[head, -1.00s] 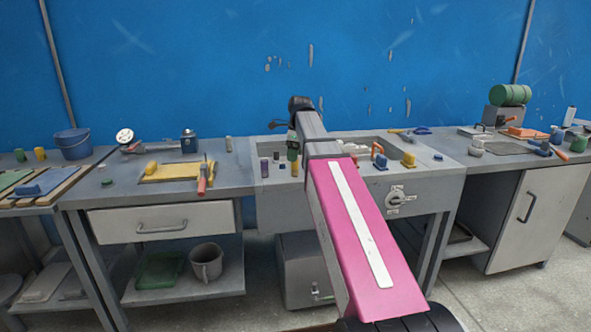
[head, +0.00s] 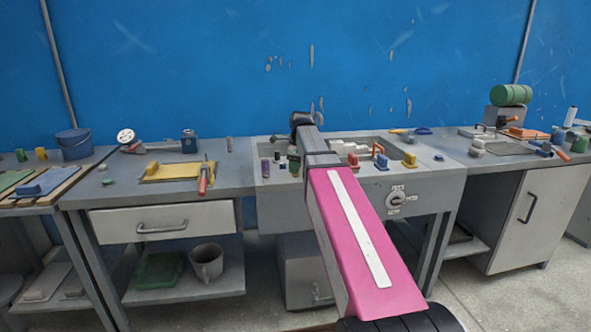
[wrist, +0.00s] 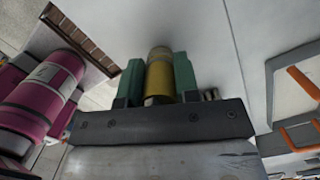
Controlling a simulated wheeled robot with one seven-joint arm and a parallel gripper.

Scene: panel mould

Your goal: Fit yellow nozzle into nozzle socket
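The yellow nozzle (wrist: 159,77) is a short yellow cylinder with a paler, duller far end, seen in the wrist view. My gripper (wrist: 159,75) has green fingers closed against both sides of it. In the head view my gripper (head: 294,163) is low over the left part of the grey bench panel (head: 300,208), largely hidden by my arm. The nozzle cannot be made out clearly there. I cannot identify the nozzle socket in either view. Whether the nozzle touches the panel cannot be told.
A purple cylinder (head: 265,166) stands left of my gripper. A recess with red-and-white and orange items lies to the right, with a yellow block (head: 410,159) beside it. A rotary knob (head: 396,200) is on the panel front. A yellow tray (head: 172,172) lies on the left bench.

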